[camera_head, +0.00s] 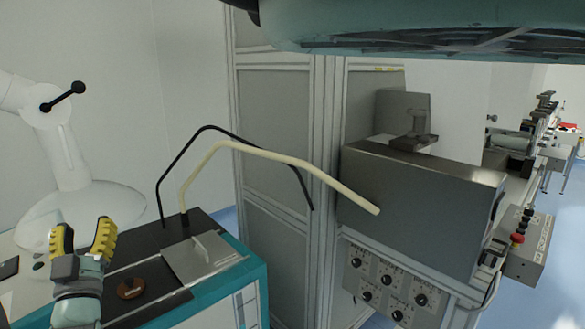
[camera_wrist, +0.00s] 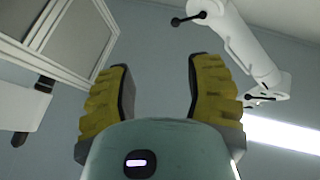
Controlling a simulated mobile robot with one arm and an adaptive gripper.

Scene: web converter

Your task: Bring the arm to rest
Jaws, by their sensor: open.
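My gripper (camera_head: 84,240) has yellow ribbed fingers and shows at the lower left in the head view. It points upward, with its fingers spread apart and nothing between them. In the head view it appears in front of a teal-edged cart with a dark top. The wrist view shows the same open gripper (camera_wrist: 158,95), with wall and ceiling beyond its fingers. Whether any part of it touches the cart cannot be told.
A white arm-like machine (camera_head: 68,150) stands behind my gripper. The cart (camera_head: 222,290) carries a grey hinged lid (camera_head: 200,256), a brown round knob (camera_head: 130,288) and bent black and cream rods (camera_head: 290,160). A grey machine with a control panel (camera_head: 385,290) stands at the right.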

